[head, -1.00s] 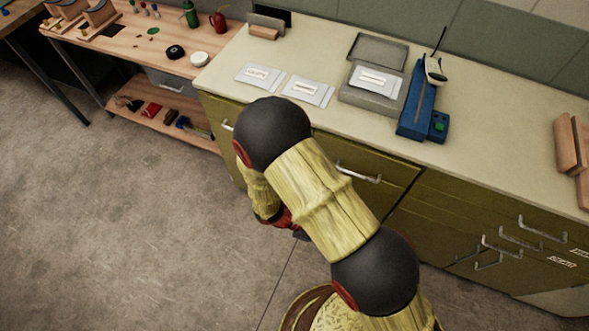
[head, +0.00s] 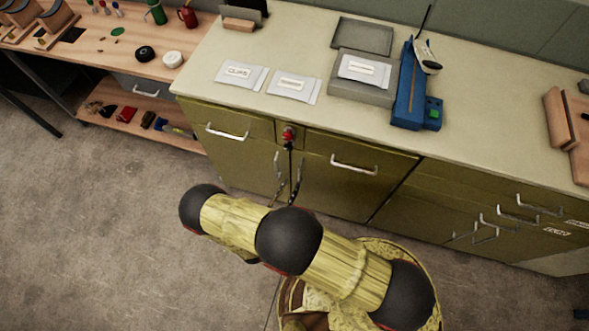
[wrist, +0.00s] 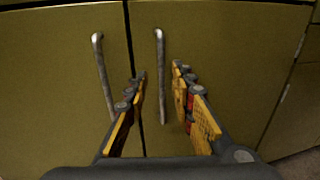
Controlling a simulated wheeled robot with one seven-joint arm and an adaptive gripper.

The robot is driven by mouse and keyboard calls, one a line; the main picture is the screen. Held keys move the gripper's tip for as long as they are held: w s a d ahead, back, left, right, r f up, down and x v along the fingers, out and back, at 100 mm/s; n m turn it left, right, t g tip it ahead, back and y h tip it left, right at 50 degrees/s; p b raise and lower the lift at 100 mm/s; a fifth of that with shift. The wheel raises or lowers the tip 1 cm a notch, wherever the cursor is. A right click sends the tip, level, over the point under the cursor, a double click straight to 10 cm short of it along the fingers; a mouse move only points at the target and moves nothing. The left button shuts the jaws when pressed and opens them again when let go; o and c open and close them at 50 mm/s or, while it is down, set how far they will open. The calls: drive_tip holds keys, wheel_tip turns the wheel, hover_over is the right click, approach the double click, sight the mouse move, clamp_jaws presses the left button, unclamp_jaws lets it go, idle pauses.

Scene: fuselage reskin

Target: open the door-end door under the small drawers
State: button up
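Two olive cabinet doors stand side by side under two small drawers, the left door (wrist: 55,90) and the right door (wrist: 225,60). Both look shut, with a dark gap between them. Each has an upright metal bar handle near the gap, the left handle (wrist: 102,75) and the right handle (wrist: 159,60). Nothing visible marks which is the door-end one. My gripper (wrist: 160,75) is open in the wrist view, its fingers on either side of the right handle. Its left fingertip lies between the two handles. I cannot tell whether it touches. My arm mostly hides the gripper in the head view.
Above the doors are the left drawer (head: 227,125) and right drawer (head: 355,155). A small red fitting (head: 289,133) sits between them. The countertop (head: 300,110) holds packets and a blue device (head: 410,95). A wooden bench (head: 110,60) stands left. Floor (head: 90,220) is clear at left.

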sight(299, 174)
drive_tip(key=shift+b+x, duration=0.7)
drive_tip(key=shift+x, duration=3.2)
drive_tip(key=shift+d, duration=0.1)
drive_tip(key=shift+s, duration=0.1)
drive_tip(key=shift+c, duration=1.1)
drive_tip(key=c, duration=0.4)
clamp_jaws()
